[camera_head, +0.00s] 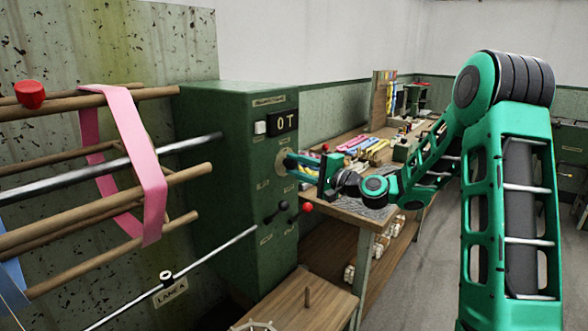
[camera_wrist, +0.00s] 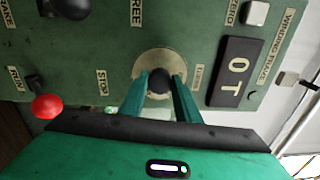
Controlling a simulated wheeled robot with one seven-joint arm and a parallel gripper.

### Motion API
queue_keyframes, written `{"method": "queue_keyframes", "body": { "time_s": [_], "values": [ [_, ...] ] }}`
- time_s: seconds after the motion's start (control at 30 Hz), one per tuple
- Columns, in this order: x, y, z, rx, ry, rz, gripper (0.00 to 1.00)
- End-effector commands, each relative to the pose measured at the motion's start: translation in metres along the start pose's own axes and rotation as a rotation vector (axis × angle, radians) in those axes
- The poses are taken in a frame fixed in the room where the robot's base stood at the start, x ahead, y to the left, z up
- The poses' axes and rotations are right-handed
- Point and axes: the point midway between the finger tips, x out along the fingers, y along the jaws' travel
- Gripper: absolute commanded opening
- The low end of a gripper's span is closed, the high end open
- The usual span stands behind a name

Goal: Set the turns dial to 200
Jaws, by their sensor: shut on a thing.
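The green control box (camera_head: 235,175) stands at the centre left in the head view. Its turns dial is a black knob (camera_wrist: 160,80) on a round pale plate (camera_wrist: 158,58) in the wrist view. My gripper (camera_wrist: 160,92) is shut on this knob, one teal finger on each side. In the head view the fingers of my gripper (camera_head: 290,160) reach the plate on the box's front, and the knob is hidden by them. The display (camera_head: 284,121) reads "0 T"; it also shows in the wrist view (camera_wrist: 237,70). Any dial markings are too small to read.
A lever with a red ball (camera_wrist: 47,106) and a black knob (camera_wrist: 70,6) sit on the same panel. A pale button (camera_wrist: 256,13) is beside the display. A wooden reel (camera_head: 110,92) with a pink band stands left of the box. A cluttered workbench (camera_head: 350,209) lies behind.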

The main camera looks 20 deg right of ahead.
Motion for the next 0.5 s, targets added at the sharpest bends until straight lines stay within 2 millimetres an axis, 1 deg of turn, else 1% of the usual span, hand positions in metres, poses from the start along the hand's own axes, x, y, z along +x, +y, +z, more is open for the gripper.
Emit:
{"method": "queue_keyframes", "body": {
  "time_s": [0.03, 0.5],
  "values": [
    [-0.0005, 0.0040, 0.0016, -0.037, -0.005, 0.007, 0.07],
    [-0.0005, 0.0060, 0.0015, -0.479, -0.021, 0.006, 0.07]
  ]
}}
